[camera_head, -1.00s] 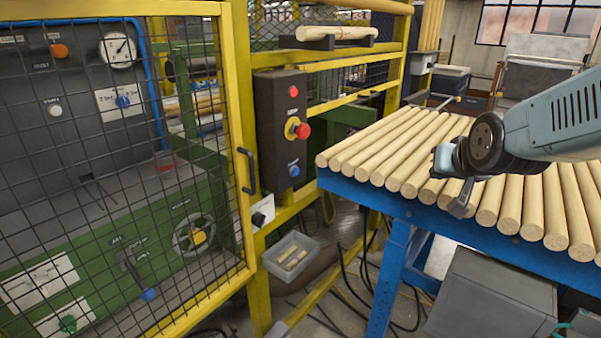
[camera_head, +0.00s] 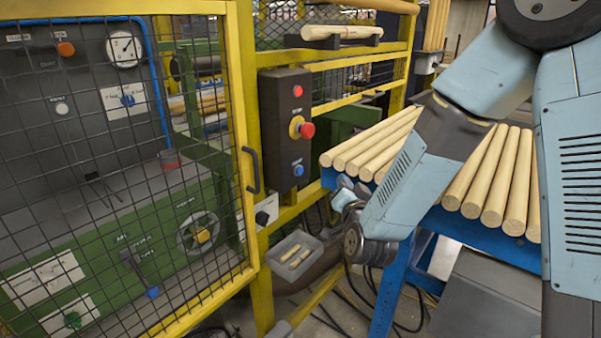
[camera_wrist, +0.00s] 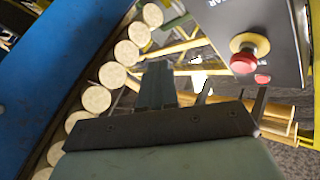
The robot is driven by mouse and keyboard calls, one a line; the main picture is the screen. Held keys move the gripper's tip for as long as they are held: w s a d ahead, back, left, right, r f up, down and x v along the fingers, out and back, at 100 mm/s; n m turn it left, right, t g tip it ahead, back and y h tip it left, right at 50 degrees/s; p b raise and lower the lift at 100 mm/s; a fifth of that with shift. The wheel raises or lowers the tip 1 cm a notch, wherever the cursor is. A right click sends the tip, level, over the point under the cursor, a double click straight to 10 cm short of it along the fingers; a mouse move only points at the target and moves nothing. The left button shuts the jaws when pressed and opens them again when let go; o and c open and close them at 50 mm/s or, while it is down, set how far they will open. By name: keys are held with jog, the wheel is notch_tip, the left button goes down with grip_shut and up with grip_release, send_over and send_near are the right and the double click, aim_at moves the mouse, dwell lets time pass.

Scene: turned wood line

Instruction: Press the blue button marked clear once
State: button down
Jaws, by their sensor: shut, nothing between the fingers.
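The dark control box (camera_head: 268,135) hangs on a yellow post. The blue button (camera_head: 298,170) is low on its face, below a red mushroom knob on a yellow collar (camera_head: 304,130) and a red button (camera_head: 297,91) at the top. The lettering by the blue button is too small to read. My gripper (camera_head: 345,190) is shut and empty, in front of the wooden rods and a little right of and below the blue button, apart from it. In the wrist view, my gripper (camera_wrist: 158,85) points past the box; the red mushroom knob (camera_wrist: 243,60) shows, but the blue button does not.
Several wooden rods (camera_head: 350,145) lie on a blue table (camera_head: 330,178) beside the box, partly behind my arm. A yellow mesh gate (camera_head: 245,215) with a dark handle (camera_head: 251,170) stands left. A grey bin (camera_head: 294,257) holding wood pieces sits below.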

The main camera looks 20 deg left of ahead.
aim_at(300, 171)
jog(key=shift+s+a+f+m+t, duration=0.5)
jog(key=shift+s+a+f, duration=0.05)
jog(key=shift+s, duration=0.1)
jog(key=w+a, duration=0.3)
jog(key=a, duration=0.5)
jog(key=shift+w, duration=0.15)
jog(key=shift+a, duration=0.2)
dwell(2.0)
jog(key=shift+w+a+r, duration=0.1)
jog(key=shift+w+a, duration=0.05)
jog(key=shift+a, duration=0.1)
jog(key=shift+w+a, duration=0.1)
jog(key=shift+a, duration=0.25)
dwell(0.8)
jog(key=shift+d, duration=0.2)
jog(key=shift+s+d, duration=0.3)
jog(key=shift+d, duration=0.3)
